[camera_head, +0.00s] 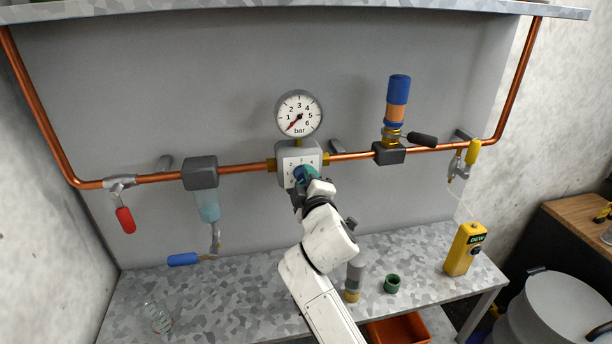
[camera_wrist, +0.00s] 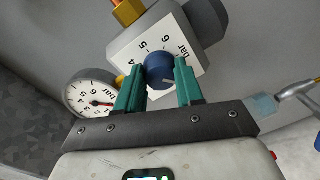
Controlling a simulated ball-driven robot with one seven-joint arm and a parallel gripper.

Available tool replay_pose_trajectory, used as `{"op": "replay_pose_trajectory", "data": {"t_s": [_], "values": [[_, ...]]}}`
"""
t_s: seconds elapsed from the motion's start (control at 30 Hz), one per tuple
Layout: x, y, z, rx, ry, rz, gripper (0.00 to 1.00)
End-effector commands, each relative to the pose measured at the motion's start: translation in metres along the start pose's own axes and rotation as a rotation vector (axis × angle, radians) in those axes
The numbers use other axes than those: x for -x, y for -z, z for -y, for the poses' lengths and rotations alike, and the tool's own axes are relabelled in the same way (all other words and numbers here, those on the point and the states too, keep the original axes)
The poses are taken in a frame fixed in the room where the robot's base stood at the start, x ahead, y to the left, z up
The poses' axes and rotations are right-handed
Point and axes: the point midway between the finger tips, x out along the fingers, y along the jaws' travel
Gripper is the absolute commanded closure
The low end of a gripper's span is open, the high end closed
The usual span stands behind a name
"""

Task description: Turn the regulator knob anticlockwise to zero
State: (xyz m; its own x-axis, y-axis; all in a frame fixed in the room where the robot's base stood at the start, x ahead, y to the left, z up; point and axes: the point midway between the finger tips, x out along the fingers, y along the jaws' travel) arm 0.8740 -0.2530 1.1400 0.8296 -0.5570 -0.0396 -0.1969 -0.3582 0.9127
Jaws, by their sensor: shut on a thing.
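The blue regulator knob (camera_wrist: 160,70) sits on a white dial plate (camera_wrist: 136,52) marked in bar. A pale mark shows on the knob in the wrist view. My gripper (camera_wrist: 159,64) is shut on the knob, with one green finger on each side. In the head view, my gripper (camera_head: 305,174) hides most of the knob and part of the plate on the grey regulator body (camera_head: 313,150). The round pressure gauge (camera_head: 300,102) stands above the regulator. Its red needle points down and left, below the 1. The gauge also shows in the wrist view (camera_wrist: 88,92).
A copper pipe (camera_head: 240,168) runs across the grey panel with a red-handled valve (camera_head: 125,220), a blue-handled valve (camera_head: 184,259) and a blue-orange cylinder (camera_head: 398,95). Below, the bench (camera_head: 235,293) carries a glass jar (camera_head: 157,317), a green ring (camera_head: 392,283) and a yellow box (camera_head: 463,252).

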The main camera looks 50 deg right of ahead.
Motion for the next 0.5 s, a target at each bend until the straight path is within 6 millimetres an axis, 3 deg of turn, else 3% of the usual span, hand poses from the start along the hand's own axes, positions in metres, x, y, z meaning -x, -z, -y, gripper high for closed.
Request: {"op": "replay_pose_trajectory", "data": {"t_s": [0.5], "values": [[0.0001,0.0014,0.0012,0.101,0.001,0.001,0.94]]}}
